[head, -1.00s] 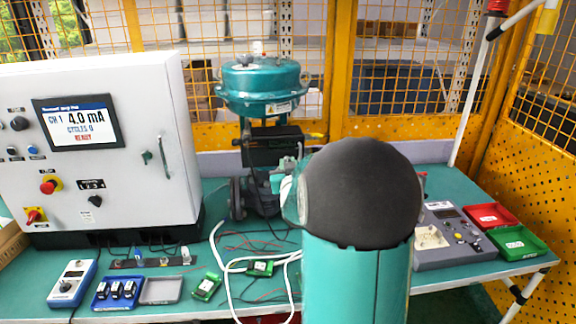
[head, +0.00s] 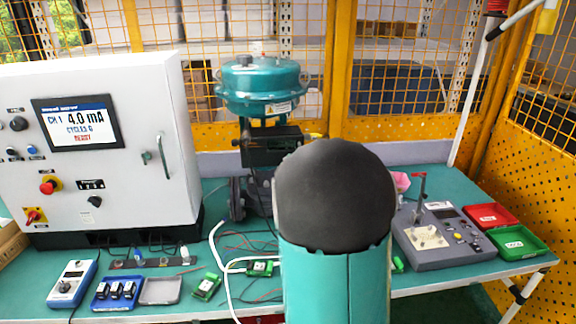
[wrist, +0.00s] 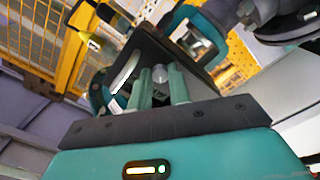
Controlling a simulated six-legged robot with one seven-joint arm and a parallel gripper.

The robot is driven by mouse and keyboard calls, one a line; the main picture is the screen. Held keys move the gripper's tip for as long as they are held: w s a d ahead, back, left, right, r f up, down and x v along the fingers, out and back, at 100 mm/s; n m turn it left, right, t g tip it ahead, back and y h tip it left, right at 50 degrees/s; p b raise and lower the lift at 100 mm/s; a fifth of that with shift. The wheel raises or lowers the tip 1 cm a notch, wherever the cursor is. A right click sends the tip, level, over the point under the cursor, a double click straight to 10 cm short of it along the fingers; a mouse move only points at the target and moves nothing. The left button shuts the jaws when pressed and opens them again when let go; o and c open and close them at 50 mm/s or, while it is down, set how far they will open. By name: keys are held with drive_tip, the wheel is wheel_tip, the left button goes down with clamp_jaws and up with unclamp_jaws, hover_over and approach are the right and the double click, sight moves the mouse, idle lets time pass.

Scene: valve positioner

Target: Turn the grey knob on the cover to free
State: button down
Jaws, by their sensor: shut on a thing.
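The grey knob (wrist: 160,73) shows in the wrist view on the dark cover (wrist: 143,50) of the valve positioner. My gripper (wrist: 158,84) has its two pale green fingers on either side of the knob, shut on it. The knob's marking cannot be read. In the head view the black positioner (head: 270,147) sits below the teal actuator (head: 262,85). My own dark arm joint hides the gripper and the knob there.
A white control cabinet (head: 165,95) stands at the left. A grey test box (head: 440,250), a red tray (head: 492,214) and a green tray (head: 520,240) lie at the right. Loose cables and small parts cover the front left. Yellow mesh fencing closes the back and right.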

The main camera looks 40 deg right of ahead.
drive_tip(key=shift+n, duration=0.4)
drive_tip(key=c, duration=1.3)
unclamp_jaws()
drive_tip(key=shift+s, duration=0.1)
drive_tip(key=v, duration=1.3)
drive_tip(key=shift+s+a, duration=0.2)
drive_tip(key=shift+a, duration=0.05)
